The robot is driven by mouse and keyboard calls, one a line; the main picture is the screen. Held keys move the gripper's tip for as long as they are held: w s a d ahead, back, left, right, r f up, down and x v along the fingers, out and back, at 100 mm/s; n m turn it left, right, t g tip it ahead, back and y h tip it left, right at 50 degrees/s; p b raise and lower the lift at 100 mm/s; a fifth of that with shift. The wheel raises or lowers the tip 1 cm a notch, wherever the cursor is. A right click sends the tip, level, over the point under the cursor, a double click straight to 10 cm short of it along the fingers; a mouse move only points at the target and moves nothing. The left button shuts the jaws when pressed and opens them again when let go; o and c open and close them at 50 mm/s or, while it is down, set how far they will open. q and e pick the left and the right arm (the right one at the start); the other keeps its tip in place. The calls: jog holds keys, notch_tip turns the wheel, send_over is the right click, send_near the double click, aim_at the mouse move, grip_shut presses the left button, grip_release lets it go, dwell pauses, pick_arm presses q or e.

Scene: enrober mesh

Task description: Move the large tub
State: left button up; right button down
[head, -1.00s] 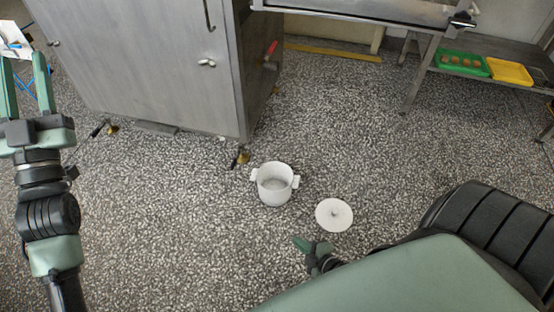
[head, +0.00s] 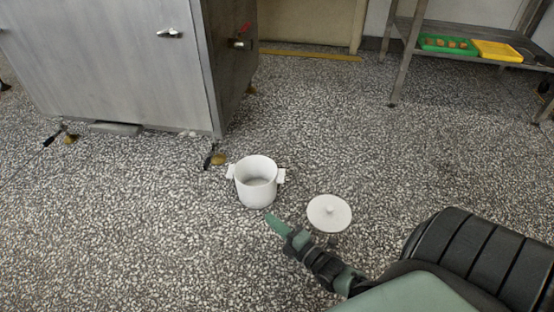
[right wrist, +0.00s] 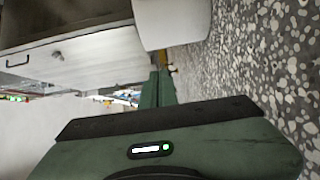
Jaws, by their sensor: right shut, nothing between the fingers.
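The large tub (head: 256,190) is a white round pot with two side handles, standing upright and open on the speckled floor. Its inside looks empty. Its white round lid (head: 329,212) with a centre knob lies on the floor to its right. My right gripper (head: 276,224) is just in front of the tub, at its lower right, shut and empty. In the right wrist view the tub's white wall (right wrist: 172,22) shows close by at the top, beside the shut fingers (right wrist: 158,85). I cannot tell whether they touch it. My left gripper is out of view.
A steel machine cabinet (head: 110,60) on feet stands behind the tub to the left. A steel rack at the back right holds a green tray (head: 425,47) of brown pieces and a yellow tray (head: 497,52). The floor left of the tub is clear.

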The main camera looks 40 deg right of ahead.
jog(key=b, duration=0.3)
send_near(252, 192)
jog(key=w+a, duration=0.3)
jog(key=shift+f, duration=0.25)
jog(key=w+d+b, duration=0.2)
jog(key=b, duration=0.1)
jog(key=shift+w+r, duration=0.1)
jog(key=shift+w, duration=0.05)
jog(key=shift+w+d+r, duration=0.2)
jog(key=shift+w+d, duration=0.05)
jog(key=shift+w, duration=0.05)
